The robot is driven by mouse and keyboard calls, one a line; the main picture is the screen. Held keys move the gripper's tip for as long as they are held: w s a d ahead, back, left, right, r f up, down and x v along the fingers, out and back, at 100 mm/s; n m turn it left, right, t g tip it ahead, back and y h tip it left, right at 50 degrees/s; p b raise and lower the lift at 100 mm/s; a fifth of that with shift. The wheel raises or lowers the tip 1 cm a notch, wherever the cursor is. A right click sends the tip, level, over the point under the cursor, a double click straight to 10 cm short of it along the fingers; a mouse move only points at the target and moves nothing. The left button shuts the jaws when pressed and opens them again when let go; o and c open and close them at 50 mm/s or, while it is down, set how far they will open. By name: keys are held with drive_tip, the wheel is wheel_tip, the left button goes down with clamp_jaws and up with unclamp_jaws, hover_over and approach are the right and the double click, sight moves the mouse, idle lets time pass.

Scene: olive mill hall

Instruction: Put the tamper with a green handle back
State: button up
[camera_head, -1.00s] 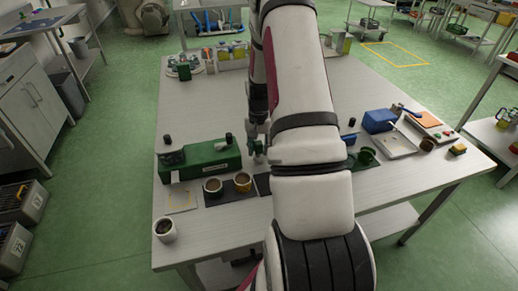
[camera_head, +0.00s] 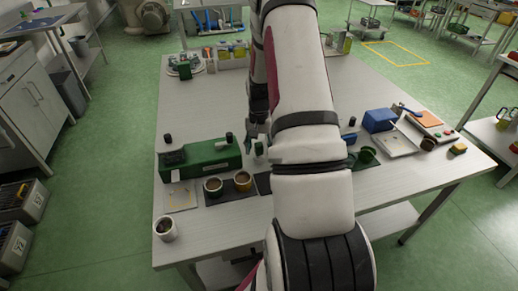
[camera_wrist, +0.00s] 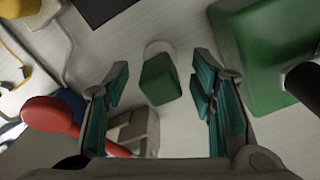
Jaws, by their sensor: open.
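The tamper with a green handle (camera_wrist: 160,82) stands on the pale table in the wrist view, its pale round base partly hidden behind the handle. In the head view it is a small green and pale shape (camera_head: 258,149) just right of the green machine. My gripper (camera_wrist: 160,92) is open, with its teal-padded fingers apart on either side of the handle and not visibly touching it. In the head view my gripper (camera_head: 260,132) shows only partly beside my arm, above and behind the tamper.
The green machine (camera_head: 212,157) with black knobs stands close left. A red-ended tool (camera_wrist: 50,115) and a grey-beige block (camera_wrist: 136,130) lie close to my fingers. The table's back middle is clear.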

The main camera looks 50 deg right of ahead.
wheel_tip(320, 180, up, 11)
drive_tip(key=shift+r+b, duration=0.1)
drive_tip(key=shift+b, duration=0.25)
drive_tip(key=s+a+r+n+t, duration=0.15)
drive_tip(key=a+r+n, duration=0.35)
drive_tip(key=a+r, duration=1.15)
drive_tip(key=s+a+r+n+t, duration=0.1)
drive_tip(key=s+a+r+n, duration=0.1)
drive_tip(key=s+a, duration=0.5)
drive_tip(key=s+a+r+n+t, duration=0.2)
drive_tip(key=s+a+n, duration=0.3)
drive_tip(key=a, duration=0.5)
drive_tip(key=s+r, duration=0.1)
drive_tip(key=s, duration=0.1)
drive_tip(key=shift+s+n, duration=0.3)
drive_tip(key=shift+s, duration=0.1)
